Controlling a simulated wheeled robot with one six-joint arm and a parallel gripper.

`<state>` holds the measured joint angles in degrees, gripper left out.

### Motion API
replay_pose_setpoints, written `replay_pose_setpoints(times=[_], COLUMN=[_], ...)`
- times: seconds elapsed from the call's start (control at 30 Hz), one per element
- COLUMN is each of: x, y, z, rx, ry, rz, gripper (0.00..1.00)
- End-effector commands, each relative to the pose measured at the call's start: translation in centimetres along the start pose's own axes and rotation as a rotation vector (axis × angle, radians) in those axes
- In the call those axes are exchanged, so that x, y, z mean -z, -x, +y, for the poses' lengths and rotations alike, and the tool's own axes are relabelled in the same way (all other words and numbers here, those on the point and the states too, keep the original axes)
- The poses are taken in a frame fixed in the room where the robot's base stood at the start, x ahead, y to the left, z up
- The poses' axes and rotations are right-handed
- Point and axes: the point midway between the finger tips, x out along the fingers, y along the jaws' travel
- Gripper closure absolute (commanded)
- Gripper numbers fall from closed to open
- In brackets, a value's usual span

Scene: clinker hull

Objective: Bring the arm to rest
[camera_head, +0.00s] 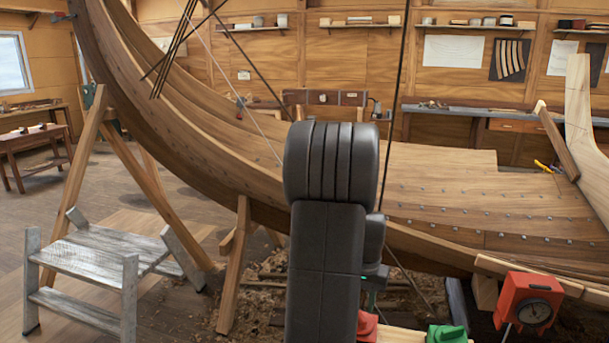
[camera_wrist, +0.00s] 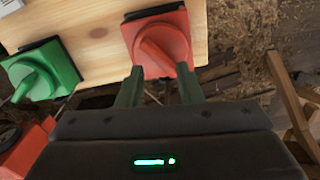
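My arm stands upright in the middle of the head view, its dark grey links in front of the hull. My gripper (camera_wrist: 160,88) shows in the wrist view with its two green fingers apart and nothing clearly held between them. Just beyond the fingertips is a red valve-like part with a lever (camera_wrist: 160,42), on a pale wooden board (camera_wrist: 95,35). I cannot tell whether the fingers touch it. In the head view the gripper is mostly hidden behind my arm, just above the red part (camera_head: 367,326).
A green part (camera_wrist: 40,72) sits on the same board; it also shows in the head view (camera_head: 447,335). A red box with a dial (camera_head: 528,302) stands at right. The planked hull (camera_head: 450,185) spans behind my arm. A grey step stool (camera_head: 100,255) stands left.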

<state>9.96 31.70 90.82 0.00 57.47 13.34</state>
Motion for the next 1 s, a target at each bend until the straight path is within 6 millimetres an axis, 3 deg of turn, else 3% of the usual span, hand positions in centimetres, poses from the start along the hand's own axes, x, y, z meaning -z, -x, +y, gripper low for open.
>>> replay_pose_setpoints(times=[0.2,0.43,0.63,1.0], x=[0.1,0.0,0.0,0.0], y=[4.5,7.8,8.8,8.9], z=[0.0,0.0,0.0,0.0], rx=[0.001,0.001,0.0,0.0], ry=[0.002,0.003,0.003,0.003], rz=[0.004,0.002,-0.001,0.001], gripper=[0.67,0.67,0.67,0.67])
